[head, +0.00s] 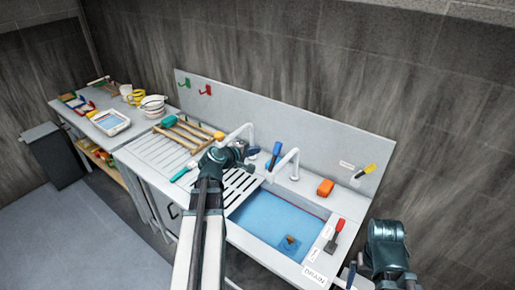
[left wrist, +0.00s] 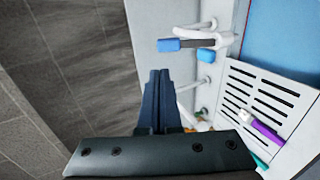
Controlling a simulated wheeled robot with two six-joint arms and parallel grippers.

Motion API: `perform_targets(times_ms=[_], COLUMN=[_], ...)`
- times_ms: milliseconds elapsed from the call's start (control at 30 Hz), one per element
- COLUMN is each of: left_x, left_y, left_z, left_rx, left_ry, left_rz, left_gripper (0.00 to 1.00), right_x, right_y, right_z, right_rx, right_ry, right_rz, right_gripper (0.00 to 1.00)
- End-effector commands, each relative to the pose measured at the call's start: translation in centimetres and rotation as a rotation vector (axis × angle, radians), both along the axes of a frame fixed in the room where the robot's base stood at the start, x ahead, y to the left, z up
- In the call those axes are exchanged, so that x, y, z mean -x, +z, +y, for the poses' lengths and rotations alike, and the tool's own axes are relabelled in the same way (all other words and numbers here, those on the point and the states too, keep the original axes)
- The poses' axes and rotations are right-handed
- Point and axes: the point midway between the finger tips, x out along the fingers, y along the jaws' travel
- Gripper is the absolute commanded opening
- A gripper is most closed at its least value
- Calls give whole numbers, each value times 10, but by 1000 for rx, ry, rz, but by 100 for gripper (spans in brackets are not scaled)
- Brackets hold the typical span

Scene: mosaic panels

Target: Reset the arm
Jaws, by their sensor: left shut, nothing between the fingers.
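My left gripper (left wrist: 160,75) is shut and empty in the left wrist view, its two dark fingers together. In the head view my left arm reaches up over the drainer side of the sink, with its dark wrist (head: 222,158) above the slatted drainer. The fingers touch nothing that I can see. My right arm's dark wrist (head: 385,245) shows at the lower right of the head view, right of the sink. Its gripper fingers cannot be made out.
The blue sink basin (head: 255,212) holds a small brown item (head: 289,243). A wooden rack (head: 185,133) stands left.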

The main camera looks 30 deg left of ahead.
Motion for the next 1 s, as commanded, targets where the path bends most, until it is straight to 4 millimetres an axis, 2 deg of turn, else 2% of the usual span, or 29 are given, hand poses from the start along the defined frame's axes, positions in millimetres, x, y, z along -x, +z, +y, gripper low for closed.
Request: perform_targets(times_ms=[267, 367, 467, 567, 600, 667, 800, 900, 1000], left_x=[0, -1, -4, -3, 1, 9, 40, 73, 109], left_y=[0, -8, -30, -68, -85, -111, -172, -215, -252], left_z=[0, -9, -43, -99, -124, -160, -239, -285, -318], left_rx=[0, -13, -62, -150, -193, -262, -443, -587, -734], left_ry=[0, -24, -115, -273, -347, -464, -747, -955, -1148], left_rz=[0, 13, 57, 134, 172, 227, 360, 461, 556], left_gripper=[0, 0, 0, 0, 0, 0, 0, 0, 0], right_x=[0, 0, 0, 0, 0, 0, 0, 0, -1], right_y=[0, -5, -18, -37, -46, -58, -89, -112, -134], right_z=[0, 0, 0, 0, 0, 0, 0, 0, 0], right_rx=[0, 0, 0, 0, 1, 1, 0, 1, 1], right_ry=[0, 0, 0, 1, 2, 2, 3, 5, 6], right_rz=[0, 0, 0, -1, -1, -1, -2, -2, -2], right_gripper=[98, 98, 98, 98, 98, 98, 98, 98, 98])
